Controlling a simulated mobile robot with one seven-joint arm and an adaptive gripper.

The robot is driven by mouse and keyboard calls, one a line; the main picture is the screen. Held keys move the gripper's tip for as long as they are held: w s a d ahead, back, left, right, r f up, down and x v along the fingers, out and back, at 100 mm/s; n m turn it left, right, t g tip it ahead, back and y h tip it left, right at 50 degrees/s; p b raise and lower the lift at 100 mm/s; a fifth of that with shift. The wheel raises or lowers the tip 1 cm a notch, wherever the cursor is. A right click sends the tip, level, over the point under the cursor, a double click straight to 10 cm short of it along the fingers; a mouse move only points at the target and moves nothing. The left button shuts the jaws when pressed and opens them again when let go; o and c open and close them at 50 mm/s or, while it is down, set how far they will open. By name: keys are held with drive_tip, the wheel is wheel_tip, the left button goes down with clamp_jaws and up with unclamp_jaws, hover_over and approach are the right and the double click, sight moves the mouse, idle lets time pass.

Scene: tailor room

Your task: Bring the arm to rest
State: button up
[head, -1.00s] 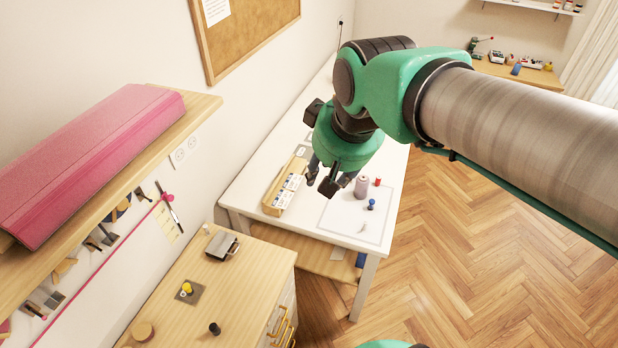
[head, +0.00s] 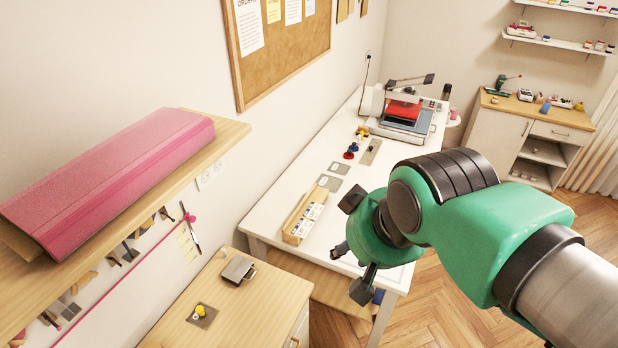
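My arm reaches in from the lower right of the head view, its green wrist hanging over the near right end of the white table (head: 318,165).
A long wooden box (head: 304,217) lies near the wrist on the table. A heat press (head: 405,112) stands at the far end. A wooden cabinet (head: 245,285) is at front left, below a shelf with a pink fabric roll (head: 110,180). Floor is clear at right.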

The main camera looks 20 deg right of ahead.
wheel_tip(320, 180, down, 14)
drive_tip(key=b, duration=1.3)
drive_tip(key=shift+r, duration=0.2)
idle(0.3)
